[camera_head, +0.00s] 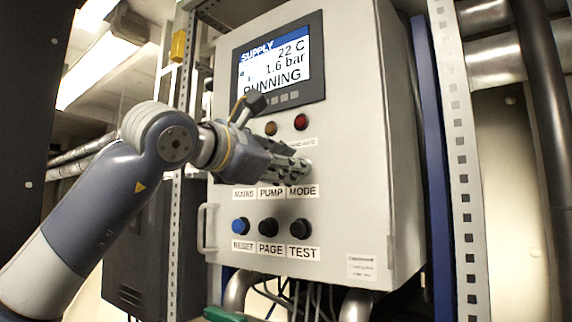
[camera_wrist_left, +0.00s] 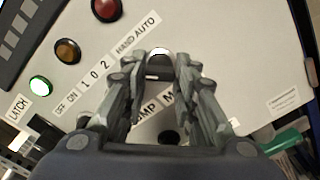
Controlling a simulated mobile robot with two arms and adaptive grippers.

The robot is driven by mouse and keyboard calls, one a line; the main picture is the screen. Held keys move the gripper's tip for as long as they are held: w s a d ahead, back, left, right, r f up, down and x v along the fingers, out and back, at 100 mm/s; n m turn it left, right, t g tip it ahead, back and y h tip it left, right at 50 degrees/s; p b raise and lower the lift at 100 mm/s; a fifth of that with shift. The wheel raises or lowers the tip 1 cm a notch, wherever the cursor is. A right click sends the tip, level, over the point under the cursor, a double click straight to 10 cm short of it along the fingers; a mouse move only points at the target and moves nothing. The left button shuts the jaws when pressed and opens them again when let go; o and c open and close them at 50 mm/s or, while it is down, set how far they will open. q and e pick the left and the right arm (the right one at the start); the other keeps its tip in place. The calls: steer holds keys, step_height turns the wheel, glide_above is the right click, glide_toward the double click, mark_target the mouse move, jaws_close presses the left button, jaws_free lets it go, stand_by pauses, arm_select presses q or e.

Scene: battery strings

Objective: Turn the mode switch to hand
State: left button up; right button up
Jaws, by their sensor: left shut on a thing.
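The mode switch (camera_wrist_left: 159,53) is at the upper middle of the left wrist view, under the "HAND AUTO" label (camera_wrist_left: 137,33), at the tips of my left gripper. My left gripper (camera_wrist_left: 157,72) is shut on the switch, with one finger on each side. In the head view my left gripper (camera_head: 303,168) reaches the cabinet front just above the "MODE" plate (camera_head: 302,191) and hides most of the switch. Which position the switch points to cannot be told. My right gripper is not in view.
The grey control cabinet (camera_head: 362,140) has a display (camera_head: 277,62) reading "RUNNING". Orange (camera_head: 270,128) and red (camera_head: 301,122) lamps sit above my gripper. A blue button (camera_head: 240,226) and two black buttons sit below. A handle (camera_head: 207,229) sticks out at the left edge.

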arm_select(q)
steer(key=o, duration=1)
steer(key=shift+o, duration=0.2)
steer(key=v, duration=1.2)
steer(key=shift+d+f, duration=0.1)
